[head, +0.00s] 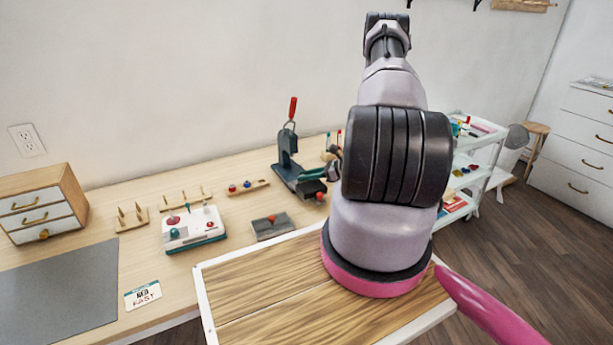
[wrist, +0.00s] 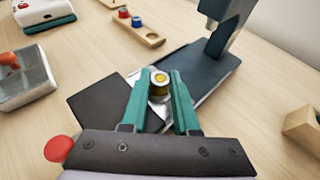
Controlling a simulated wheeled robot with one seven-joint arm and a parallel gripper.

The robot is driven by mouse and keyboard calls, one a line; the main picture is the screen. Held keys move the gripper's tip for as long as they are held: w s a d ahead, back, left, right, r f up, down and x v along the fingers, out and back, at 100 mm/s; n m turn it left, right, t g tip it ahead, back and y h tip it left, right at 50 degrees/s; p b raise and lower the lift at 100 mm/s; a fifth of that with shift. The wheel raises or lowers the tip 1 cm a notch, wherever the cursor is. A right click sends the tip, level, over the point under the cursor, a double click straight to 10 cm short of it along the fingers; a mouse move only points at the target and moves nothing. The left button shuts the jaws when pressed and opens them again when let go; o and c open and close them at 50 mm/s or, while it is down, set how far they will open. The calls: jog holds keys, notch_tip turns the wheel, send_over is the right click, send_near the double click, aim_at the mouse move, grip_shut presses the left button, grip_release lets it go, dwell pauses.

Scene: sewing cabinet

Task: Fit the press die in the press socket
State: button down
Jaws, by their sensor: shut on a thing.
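The press (head: 286,165) is a dark blue-grey stand with a red-tipped lever, at the back of the table in the head view. Its base plate (wrist: 212,72) and the lower part of its head (wrist: 214,28) show in the wrist view. My gripper (wrist: 161,80) has teal fingers, shut on a small round piece with a yellow ring and a pale centre, which I take as the press die (wrist: 160,82). The die is in front of the base plate's near left end. In the head view my gripper (head: 316,172) is beside the press, partly behind my arm. I cannot make out the socket.
A red ball (wrist: 58,148) shows beside my gripper. A dark flat square (wrist: 108,100) lies left of the base plate. A wooden rack (wrist: 137,30) with red and blue pieces stands behind. A grey tray (head: 272,232) and white box (head: 194,233) stand left.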

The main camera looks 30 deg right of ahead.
dwell(0.3)
jog(key=c, duration=0.6)
grip_release()
jog(key=shift+s+f, duration=0.1)
jog(key=v, duration=1)
jog(key=shift+s+d+r, duration=0.15)
jog(key=shift+d+r, duration=0.05)
jog(key=shift+d, duration=0.15)
jog(key=shift+r, duration=0.1)
